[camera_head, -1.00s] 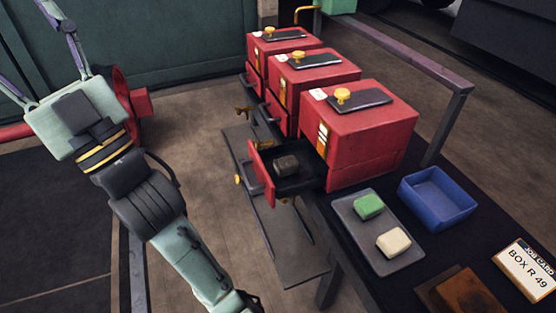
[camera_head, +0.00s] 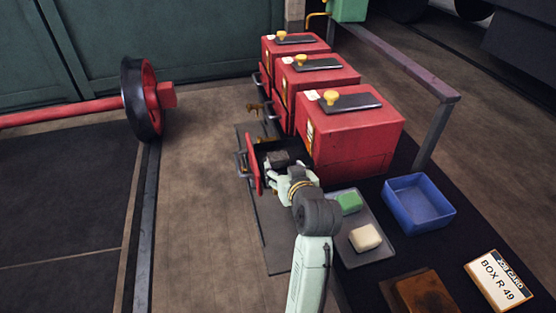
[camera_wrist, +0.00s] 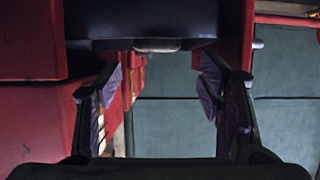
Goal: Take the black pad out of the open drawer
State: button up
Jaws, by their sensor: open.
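The lower drawer (camera_head: 254,172) of the nearest red box (camera_head: 350,140) is pulled open. A dark block, seemingly the black pad (camera_head: 279,157), shows inside it, partly hidden by my gripper. My gripper (camera_head: 274,170) is over the drawer, close to the pad. In the wrist view my gripper (camera_wrist: 160,92) has its two fingers wide apart with nothing between them. A small greyish edge (camera_wrist: 158,45) shows beyond the fingertips against the dark drawer; I cannot tell if it is the pad.
Two more red boxes (camera_head: 318,80) stand behind in a row. A grey tray (camera_head: 375,254) with a green block (camera_head: 348,203) and a cream block (camera_head: 365,238) lies beside my arm.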

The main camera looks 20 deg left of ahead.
aim_at(279, 159)
jog(key=p+x, duration=0.1)
jog(key=x, duration=0.6)
jog(key=shift+w, duration=0.3)
jog(key=shift+c, duration=0.2)
jog(key=c, duration=1)
